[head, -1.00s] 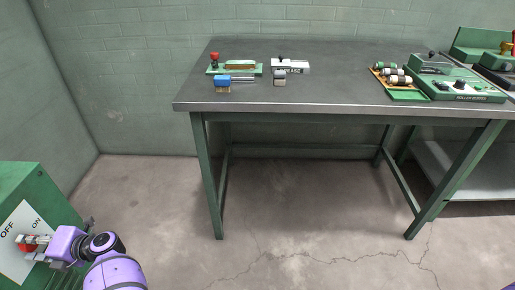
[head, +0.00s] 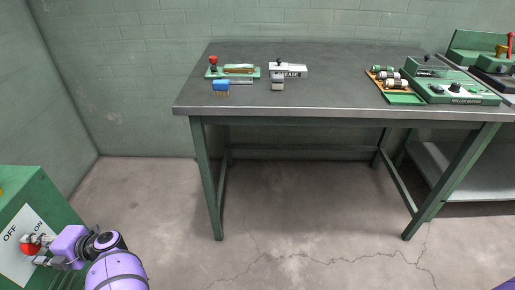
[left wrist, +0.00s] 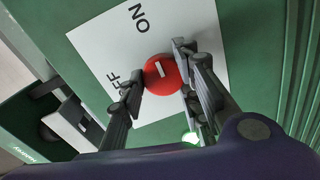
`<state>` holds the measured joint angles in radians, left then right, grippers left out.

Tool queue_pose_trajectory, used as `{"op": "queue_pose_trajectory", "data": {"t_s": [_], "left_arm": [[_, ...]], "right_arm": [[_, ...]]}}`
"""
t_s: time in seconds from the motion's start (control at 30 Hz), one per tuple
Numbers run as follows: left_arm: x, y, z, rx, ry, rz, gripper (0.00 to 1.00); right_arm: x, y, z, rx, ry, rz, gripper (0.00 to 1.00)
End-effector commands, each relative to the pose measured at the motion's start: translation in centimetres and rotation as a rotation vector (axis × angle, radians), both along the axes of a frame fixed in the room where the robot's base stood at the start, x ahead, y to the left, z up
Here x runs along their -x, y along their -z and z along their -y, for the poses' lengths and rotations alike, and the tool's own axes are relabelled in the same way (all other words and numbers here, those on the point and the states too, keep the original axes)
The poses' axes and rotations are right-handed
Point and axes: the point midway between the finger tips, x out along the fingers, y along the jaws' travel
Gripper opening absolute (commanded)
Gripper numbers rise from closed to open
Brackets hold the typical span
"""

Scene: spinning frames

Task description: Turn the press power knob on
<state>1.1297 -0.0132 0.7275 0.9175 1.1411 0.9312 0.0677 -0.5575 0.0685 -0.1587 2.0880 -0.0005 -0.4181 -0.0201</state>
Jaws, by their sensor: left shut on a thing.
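The red power knob (head: 31,249) sits on a white plate (head: 15,262) with OFF on the left and ON on the right, on the green press housing (head: 30,190) at the lower left. My left gripper (head: 40,250) is shut on the knob. In the left wrist view the red knob (left wrist: 152,84) lies between the two fingers of my left gripper (left wrist: 158,72). Its short white mark slants up and left, roughly toward the ON label on the white plate (left wrist: 95,42). The OFF label is partly covered by a finger. My right gripper is not in view.
A grey-topped workbench (head: 310,105) stands ahead, with small tools at its back left and a green roller device (head: 450,90) at the right. The floor below the bench is clear.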

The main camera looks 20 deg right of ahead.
Motion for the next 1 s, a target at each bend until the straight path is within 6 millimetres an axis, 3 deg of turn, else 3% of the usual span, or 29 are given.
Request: {"op": "queue_pose_trajectory", "data": {"t_s": [0.1, 0.13, 0.23, 0.43, 0.53, 0.63, 1.0], "left_arm": [[-0.1, -0.7, -0.5, -0.013, -0.006, 0.005, 0.05], [-0.1, -0.7, -0.5, -0.013, -0.006, 0.005, 0.32], [-0.1, -0.7, -0.5, -0.013, -0.006, 0.006, 0.45], [0.0, -0.4, -0.3, -0.008, -0.003, 0.004, 0.46], [0.0, -0.3, -0.1, -0.006, -0.002, 0.003, 0.46], [0.2, -0.3, 0.6, -0.004, 0.000, 0.003, 0.46], [3.1, -1.0, 7.4, -0.004, -0.002, 0.005, 0.46]], "right_arm": [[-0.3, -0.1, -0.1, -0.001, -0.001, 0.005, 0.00], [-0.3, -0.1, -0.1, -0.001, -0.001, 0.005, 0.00], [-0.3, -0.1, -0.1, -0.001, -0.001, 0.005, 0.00], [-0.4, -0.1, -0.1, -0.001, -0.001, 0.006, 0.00], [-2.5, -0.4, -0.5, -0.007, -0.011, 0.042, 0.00], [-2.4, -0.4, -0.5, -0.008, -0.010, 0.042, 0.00], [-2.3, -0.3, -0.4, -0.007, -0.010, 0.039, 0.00]]}}
